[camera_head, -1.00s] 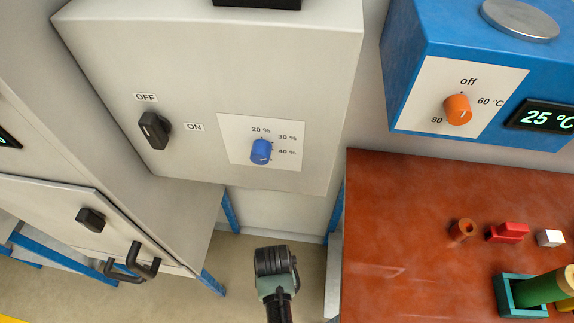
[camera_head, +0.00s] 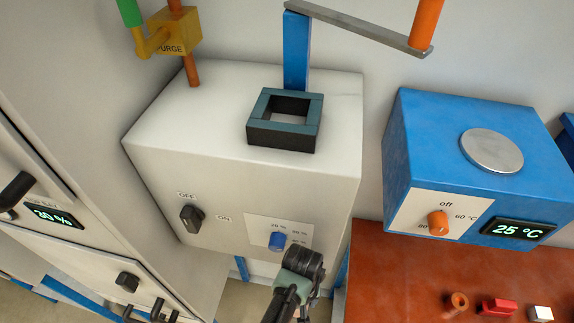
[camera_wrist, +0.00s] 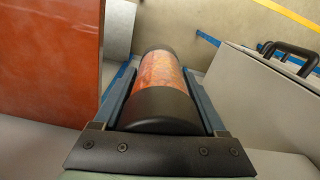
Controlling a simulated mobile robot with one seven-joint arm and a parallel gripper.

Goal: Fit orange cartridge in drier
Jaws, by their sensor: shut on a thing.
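In the wrist view my gripper (camera_wrist: 160,72) is shut on the orange cartridge (camera_wrist: 160,76). It is a mottled orange cylinder with black end caps, lying lengthwise between the two blue-grey fingers. In the head view part of my arm shows at the bottom centre, but the cartridge cannot be made out. A grey box (camera_head: 240,185) with an OFF/ON switch and a blue percent knob (camera_head: 277,241) stands ahead. A dark square open frame (camera_head: 284,143) sits on its top, with nothing seen in it. No label names the drier.
A blue rail (camera_head: 296,55) and grey lever (camera_head: 360,27) rise behind the frame. A PURGE valve (camera_head: 174,32) stands left. A blue heater (camera_head: 440,150) reads 25 °C, above a red-brown table (camera_head: 385,280) with small parts. A cabinet handle (camera_wrist: 290,55) shows at the wrist view's right.

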